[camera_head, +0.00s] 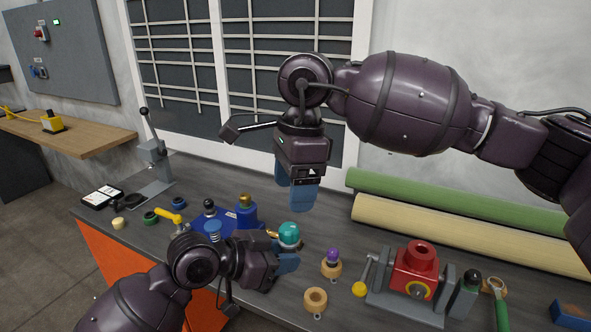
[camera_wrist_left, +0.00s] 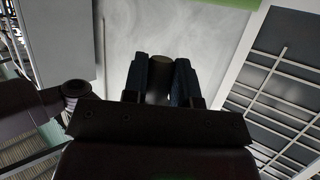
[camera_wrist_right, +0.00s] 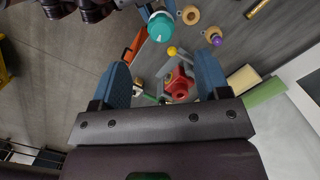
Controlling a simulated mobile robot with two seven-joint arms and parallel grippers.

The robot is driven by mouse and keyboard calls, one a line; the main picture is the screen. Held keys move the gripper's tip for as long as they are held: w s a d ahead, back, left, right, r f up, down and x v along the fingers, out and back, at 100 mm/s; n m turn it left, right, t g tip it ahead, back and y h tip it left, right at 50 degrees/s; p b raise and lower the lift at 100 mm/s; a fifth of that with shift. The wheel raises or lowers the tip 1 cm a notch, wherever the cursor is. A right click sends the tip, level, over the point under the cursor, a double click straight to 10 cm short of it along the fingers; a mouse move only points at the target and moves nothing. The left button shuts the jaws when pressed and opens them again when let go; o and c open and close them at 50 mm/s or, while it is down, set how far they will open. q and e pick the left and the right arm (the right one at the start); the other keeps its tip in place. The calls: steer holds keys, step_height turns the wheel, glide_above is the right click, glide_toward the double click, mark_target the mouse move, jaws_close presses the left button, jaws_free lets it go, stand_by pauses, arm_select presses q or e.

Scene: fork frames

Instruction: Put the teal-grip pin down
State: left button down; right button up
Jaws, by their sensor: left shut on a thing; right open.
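The teal-grip pin (camera_head: 289,233) shows its round teal knob just above the blue fingers of my left gripper (camera_head: 287,263). My left gripper is shut on the pin over the bench. In the left wrist view a dark cylindrical part (camera_wrist_left: 160,76) sits between the fingers, and the teal knob is out of sight. The teal knob also shows in the right wrist view (camera_wrist_right: 161,27), near the top. My right gripper (camera_head: 298,195) is open and empty, pointing down above and behind the pin; its spread fingers show in the right wrist view (camera_wrist_right: 164,85).
An empty tan ring (camera_head: 315,300) and a tan ring holding a purple-knobbed pin (camera_head: 333,256) stand right of my left gripper. A red block (camera_head: 418,258) in a grey fixture is farther right. A blue holder (camera_head: 232,218) is left. Green and cream rolls (camera_head: 450,222) lie behind.

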mark_target(288, 227)
steer(key=f, duration=0.6)
steer(key=a+f, duration=0.1)
steer(key=f, duration=0.2)
steer(key=shift+s, duration=0.2)
steer(key=c, duration=1.1)
arm_select(q)
steer(key=c, duration=0.8)
jaws_free()
arm_select(e)
steer(key=shift+c, duration=0.6)
